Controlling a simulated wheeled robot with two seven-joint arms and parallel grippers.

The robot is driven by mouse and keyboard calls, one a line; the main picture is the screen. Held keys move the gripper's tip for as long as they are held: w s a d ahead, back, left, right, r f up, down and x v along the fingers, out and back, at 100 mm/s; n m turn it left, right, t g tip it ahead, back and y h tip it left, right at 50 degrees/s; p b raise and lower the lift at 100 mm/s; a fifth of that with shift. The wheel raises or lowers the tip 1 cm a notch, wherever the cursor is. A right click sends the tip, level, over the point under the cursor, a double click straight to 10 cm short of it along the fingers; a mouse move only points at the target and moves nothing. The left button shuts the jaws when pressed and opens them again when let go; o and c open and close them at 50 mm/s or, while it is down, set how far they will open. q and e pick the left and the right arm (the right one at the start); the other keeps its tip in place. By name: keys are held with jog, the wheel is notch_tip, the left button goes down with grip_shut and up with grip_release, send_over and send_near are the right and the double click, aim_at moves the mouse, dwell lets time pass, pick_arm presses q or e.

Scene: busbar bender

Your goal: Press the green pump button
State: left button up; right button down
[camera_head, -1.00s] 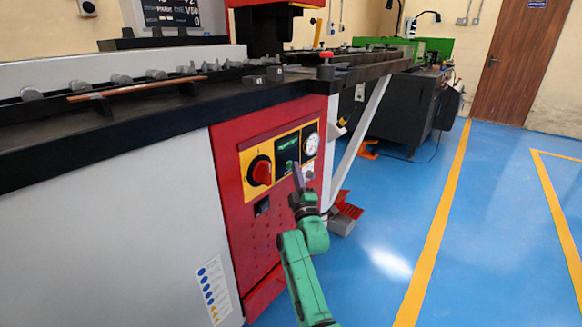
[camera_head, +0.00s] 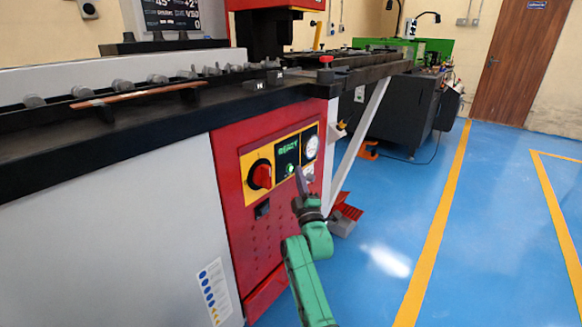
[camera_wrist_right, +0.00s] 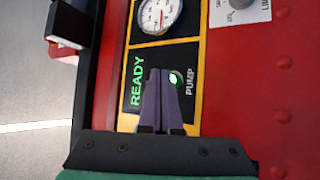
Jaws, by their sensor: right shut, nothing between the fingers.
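The green pump button (camera_head: 290,169) glows on the black part of the control panel, below a display (camera_head: 288,147) that reads READY. In the right wrist view the button (camera_wrist_right: 176,78) has a bright centre and the word PUMP beside it. My right gripper (camera_head: 299,171) is shut and empty, its fingers pointing at the panel. In the right wrist view the fingertips (camera_wrist_right: 160,73) lie between the READY text and the button, just beside it in the picture. I cannot tell whether they touch the panel. My left gripper is not in view.
A red rotary switch (camera_head: 261,175) is left of the button, and a round gauge (camera_head: 312,147) is to its upper right. The black machine table (camera_head: 150,127) overhangs above the panel. A red pedal (camera_head: 347,211) stands on the floor. Blue floor at right is clear.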

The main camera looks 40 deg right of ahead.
jog(key=s+p, duration=0.1)
jog(key=s+d+p, duration=0.1)
jog(key=s, duration=0.1)
jog(key=s+p, duration=0.1)
jog(key=s, duration=0.1)
jog(key=shift+d, duration=0.25)
jog(key=shift+w+f, duration=0.1)
dwell(0.8)
